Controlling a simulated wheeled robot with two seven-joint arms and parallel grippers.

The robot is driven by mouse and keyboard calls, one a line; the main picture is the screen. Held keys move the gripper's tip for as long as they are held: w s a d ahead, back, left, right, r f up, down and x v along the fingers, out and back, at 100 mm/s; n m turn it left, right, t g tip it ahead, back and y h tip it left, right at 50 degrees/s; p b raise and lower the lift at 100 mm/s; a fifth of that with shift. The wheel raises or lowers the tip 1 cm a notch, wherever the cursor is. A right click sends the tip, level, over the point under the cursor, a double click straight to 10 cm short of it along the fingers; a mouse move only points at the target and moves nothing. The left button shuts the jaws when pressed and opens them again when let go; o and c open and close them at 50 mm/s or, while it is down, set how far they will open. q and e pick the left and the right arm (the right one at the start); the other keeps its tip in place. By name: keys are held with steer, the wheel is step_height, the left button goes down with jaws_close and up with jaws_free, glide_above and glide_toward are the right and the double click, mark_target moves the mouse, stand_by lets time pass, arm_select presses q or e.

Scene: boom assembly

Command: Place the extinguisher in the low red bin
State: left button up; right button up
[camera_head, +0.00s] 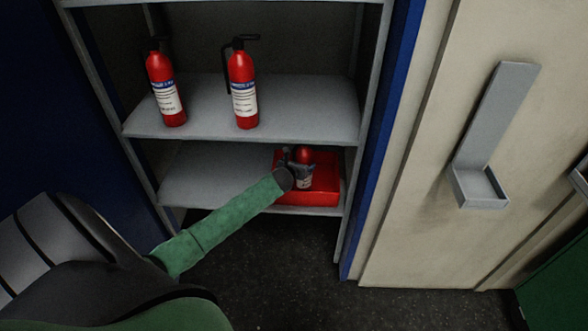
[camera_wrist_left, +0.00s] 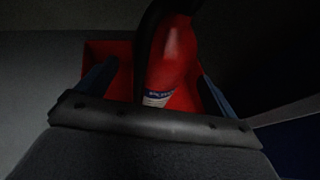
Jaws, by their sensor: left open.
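A red extinguisher (camera_head: 304,155) with a white label stands in the low red bin (camera_head: 322,198) on the lower shelf. My left gripper (camera_head: 297,162) reaches into the bin from the front left, at the extinguisher. In the left wrist view the extinguisher (camera_wrist_left: 172,62) is between the two spread fingers of my left gripper (camera_wrist_left: 157,84), with gaps at both sides. The bin's red wall (camera_wrist_left: 106,50) shows behind it. The extinguisher's base is hidden by the gripper. My right gripper is not in view.
Two more extinguishers stand on the upper shelf, one at the left (camera_head: 165,88) and one nearer the middle (camera_head: 242,90). The lower shelf (camera_head: 205,175) is bare left of the bin. A grey wall bracket (camera_head: 490,135) hangs at the right.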

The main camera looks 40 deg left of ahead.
arm_select(q)
steer(key=s+d+f+n+g+h, duration=0.1)
steer(key=s+d+f+n+g, duration=0.15)
steer(key=s+d+n, duration=0.8)
steer(key=s+d+f+n+g, duration=0.25)
steer(key=s+d+n, duration=0.35)
steer(key=s+d, duration=0.8)
steer(key=s+d+r+n+g+h, duration=0.1)
steer(key=s+d+r+n+g, duration=0.1)
steer(key=s+n, duration=0.3)
steer(key=s+d+r+n+g+h, duration=0.1)
steer(key=s+d+n, duration=0.3)
steer(key=s, duration=0.8)
steer(key=s+d+r+n+g+h, duration=0.1)
steer(key=s+d+r+n+g, duration=0.2)
steer(key=s, duration=0.5)
steer(key=d+r+n, duration=0.1)
steer(key=d+n, duration=0.1)
steer(key=shift+s+n+h+b, duration=0.3)
steer(key=shift+n, duration=0.05)
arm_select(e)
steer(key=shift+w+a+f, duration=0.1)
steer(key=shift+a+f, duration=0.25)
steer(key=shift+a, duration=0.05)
